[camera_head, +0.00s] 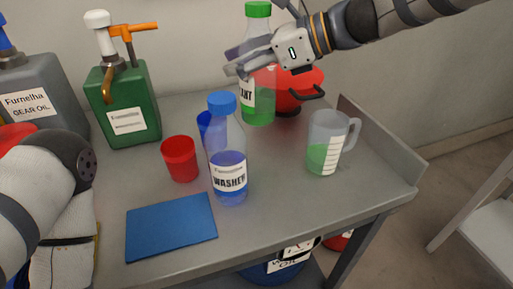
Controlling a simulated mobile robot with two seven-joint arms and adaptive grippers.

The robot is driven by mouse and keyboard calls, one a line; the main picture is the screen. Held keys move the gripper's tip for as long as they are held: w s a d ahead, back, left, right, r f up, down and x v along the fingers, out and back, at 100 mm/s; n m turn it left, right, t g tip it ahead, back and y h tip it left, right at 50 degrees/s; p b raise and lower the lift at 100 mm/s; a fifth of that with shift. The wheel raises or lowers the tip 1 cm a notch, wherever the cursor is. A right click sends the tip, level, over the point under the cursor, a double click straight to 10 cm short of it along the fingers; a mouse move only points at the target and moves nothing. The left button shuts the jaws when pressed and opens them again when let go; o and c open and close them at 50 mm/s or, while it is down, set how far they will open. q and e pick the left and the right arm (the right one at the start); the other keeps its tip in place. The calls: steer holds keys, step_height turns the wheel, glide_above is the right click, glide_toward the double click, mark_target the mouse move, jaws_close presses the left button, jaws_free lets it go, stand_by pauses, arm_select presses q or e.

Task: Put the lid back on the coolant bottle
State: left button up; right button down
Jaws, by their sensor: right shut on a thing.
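The coolant bottle (258,108) is a clear bottle with green liquid and a white label ending in "ANT", upright at the back of the table. A green lid (258,9) sits at its top; whether it is fully seated I cannot tell. My right gripper (246,60) comes in from the right and is shut on the upper body of the bottle, one finger in front and one behind. The gripper hides part of the bottle. My left arm shows at the left edge, but its gripper is out of view.
On the grey table (280,215) stand a blue-capped washer bottle (229,180), red cup (180,158), blue cup (205,122), measuring jug (327,140), green pump can (125,115) and grey gear oil can (40,85). A red container (305,78) is behind the gripper. A blue mat (170,228) lies in front.

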steer(key=shift+f, duration=2.9)
steer(key=shift+f, duration=1.85)
steer(key=shift+f, duration=0.2)
steer(key=c, duration=0.6)
jaws_free()
steer(key=shift+c, duration=0.2)
steer(key=shift+r, duration=0.1)
